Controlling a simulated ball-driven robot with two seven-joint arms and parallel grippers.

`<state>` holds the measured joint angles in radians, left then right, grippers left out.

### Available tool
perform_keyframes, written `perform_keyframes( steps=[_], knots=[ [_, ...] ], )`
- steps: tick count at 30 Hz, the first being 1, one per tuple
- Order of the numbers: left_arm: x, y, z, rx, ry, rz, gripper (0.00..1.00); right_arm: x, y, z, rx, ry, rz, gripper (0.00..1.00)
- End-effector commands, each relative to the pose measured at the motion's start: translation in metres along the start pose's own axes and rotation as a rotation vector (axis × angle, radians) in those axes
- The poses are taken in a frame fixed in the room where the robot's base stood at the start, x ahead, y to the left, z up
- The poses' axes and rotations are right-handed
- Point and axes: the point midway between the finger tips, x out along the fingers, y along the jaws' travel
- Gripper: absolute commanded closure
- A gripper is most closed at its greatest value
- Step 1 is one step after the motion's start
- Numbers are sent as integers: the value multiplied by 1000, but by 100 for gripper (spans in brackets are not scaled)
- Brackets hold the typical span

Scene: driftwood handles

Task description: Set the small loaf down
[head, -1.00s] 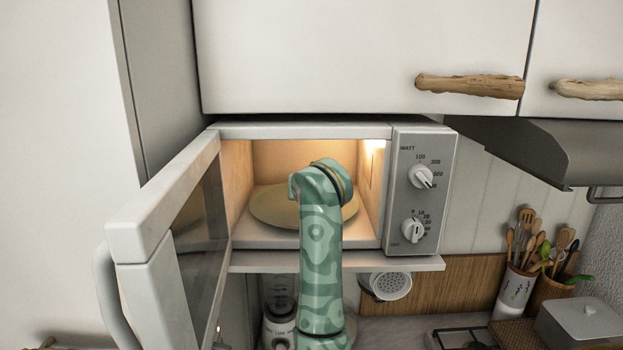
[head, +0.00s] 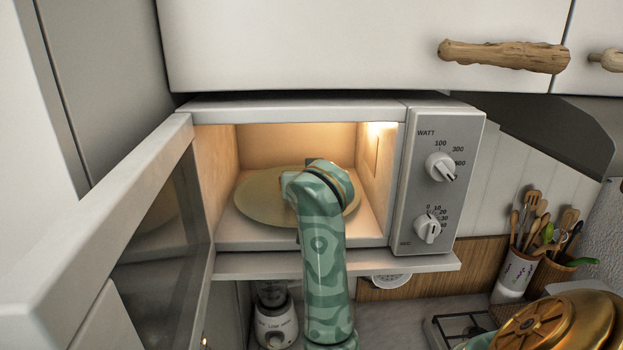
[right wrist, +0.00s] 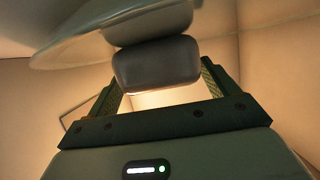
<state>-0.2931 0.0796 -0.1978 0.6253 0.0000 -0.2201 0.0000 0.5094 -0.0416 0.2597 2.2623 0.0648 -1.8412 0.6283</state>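The small loaf (right wrist: 155,66) is a dark, rounded block in the right wrist view, between the two fingers of my right gripper (right wrist: 163,82), which look shut on it. A second rounded shape meets it at the plate; I cannot tell whether it is a reflection. The plate (right wrist: 75,52) edge shows right by the loaf, and I cannot tell whether they touch. In the head view my right arm reaches into the open microwave (head: 300,260) over the round plate (head: 262,205); its wrist hides the gripper and loaf. My left gripper is not in view.
The microwave door (head: 150,235) stands open on the left. The control panel (head: 436,185) borders the opening on the right. A cupboard with a driftwood handle (head: 503,55) hangs above. A blender (head: 275,325) stands below, and a utensil holder (head: 515,275) on the right.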

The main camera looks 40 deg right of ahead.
Motion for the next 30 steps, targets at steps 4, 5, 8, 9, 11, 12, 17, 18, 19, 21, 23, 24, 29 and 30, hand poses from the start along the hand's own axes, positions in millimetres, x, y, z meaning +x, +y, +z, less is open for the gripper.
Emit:
perform_keyframes(
  steps=[4, 5, 8, 9, 11, 12, 17, 18, 19, 21, 23, 24, 29, 30],
  knots=[
    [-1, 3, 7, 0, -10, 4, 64, 0, 0, 0, 1, 1, -1, 15],
    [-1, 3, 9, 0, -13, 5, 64, 0, 0, 0, 1, 1, -1, 15],
    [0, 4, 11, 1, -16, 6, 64, -2, 0, 0, 1, 1, -1, 15],
    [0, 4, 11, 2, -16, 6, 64, -4, -1, 0, 2, 2, -2, 15],
    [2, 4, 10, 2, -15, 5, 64, -10, -1, 0, 3, 3, -3, 15],
    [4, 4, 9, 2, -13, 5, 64, -16, -2, 0, 5, 3, -5, 15],
    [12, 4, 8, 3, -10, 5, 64, -54, -1, 1, 10, 5, -8, 15],
    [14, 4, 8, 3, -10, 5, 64, -66, -2, 1, 10, 5, -8, 15],
    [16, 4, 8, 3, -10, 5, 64, -75, -1, 1, 10, 4, -9, 15],
    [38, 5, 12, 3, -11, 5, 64, -77, -2, 5, 9, 8, -4, 15],
    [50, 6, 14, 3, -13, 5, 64, -83, -2, 6, 9, 7, -3, 15],
    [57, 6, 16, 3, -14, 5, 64, -87, -1, 6, 7, 7, -3, 15],
    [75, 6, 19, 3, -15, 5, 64, -105, -1, 3, 6, 6, -5, 15],
    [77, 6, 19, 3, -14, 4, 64, -109, -1, 2, 4, 6, -5, 15]
  ],
)
